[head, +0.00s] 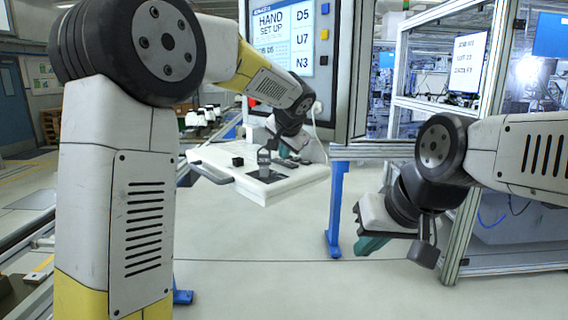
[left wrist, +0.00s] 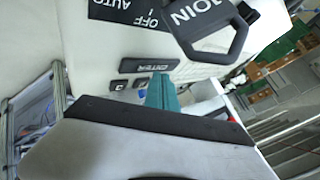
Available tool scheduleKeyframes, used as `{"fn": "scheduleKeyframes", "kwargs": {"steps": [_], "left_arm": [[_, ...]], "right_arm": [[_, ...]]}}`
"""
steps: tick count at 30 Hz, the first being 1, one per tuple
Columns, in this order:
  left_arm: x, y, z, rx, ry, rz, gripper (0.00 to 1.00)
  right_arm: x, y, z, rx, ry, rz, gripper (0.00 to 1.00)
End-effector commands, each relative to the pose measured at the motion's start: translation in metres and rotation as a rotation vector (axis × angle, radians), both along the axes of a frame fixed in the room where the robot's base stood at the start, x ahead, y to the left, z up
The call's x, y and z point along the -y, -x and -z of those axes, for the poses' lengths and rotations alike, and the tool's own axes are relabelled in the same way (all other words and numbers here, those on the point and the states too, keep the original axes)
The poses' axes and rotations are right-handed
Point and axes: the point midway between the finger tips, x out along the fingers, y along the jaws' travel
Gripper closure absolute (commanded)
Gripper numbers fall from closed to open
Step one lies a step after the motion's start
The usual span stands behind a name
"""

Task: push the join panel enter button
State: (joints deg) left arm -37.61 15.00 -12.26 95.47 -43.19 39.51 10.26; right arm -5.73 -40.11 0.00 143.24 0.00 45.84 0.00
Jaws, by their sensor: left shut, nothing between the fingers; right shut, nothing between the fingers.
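The join panel (head: 225,160) is a white slanted box, seen in the middle of the head view. In the left wrist view, its dark ENTER button (left wrist: 150,65) is a wide key above smaller dark keys (left wrist: 128,84). A dark JOIN-marked loop handle (left wrist: 212,30) stands beside it. My left gripper (left wrist: 162,90) is shut and empty, its teal fingertips at the lower edge of the ENTER button; I cannot tell whether they touch. In the head view it is over the panel's right side, partly hidden. My right gripper (head: 372,246) is shut and empty, low at the right, away from the panel.
A screen (head: 282,38) reading "HAND SET UP" with D5, U7 and N3 stands behind the panel. A blue leg (head: 338,205) and a framed cell (head: 450,105) are at the right. Floor (head: 260,285) shows clear below the panel.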

Motion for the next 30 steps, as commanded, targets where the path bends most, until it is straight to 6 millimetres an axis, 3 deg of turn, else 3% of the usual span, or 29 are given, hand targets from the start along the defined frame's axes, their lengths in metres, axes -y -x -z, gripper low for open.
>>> {"fn": "scheduleKeyframes", "kwargs": {"steps": [30], "left_arm": [[0.000,0.000,0.010,-0.002,-0.001,-0.001,1.00]], "right_arm": [[0.000,0.000,0.000,0.000,0.000,0.000,1.00]]}}
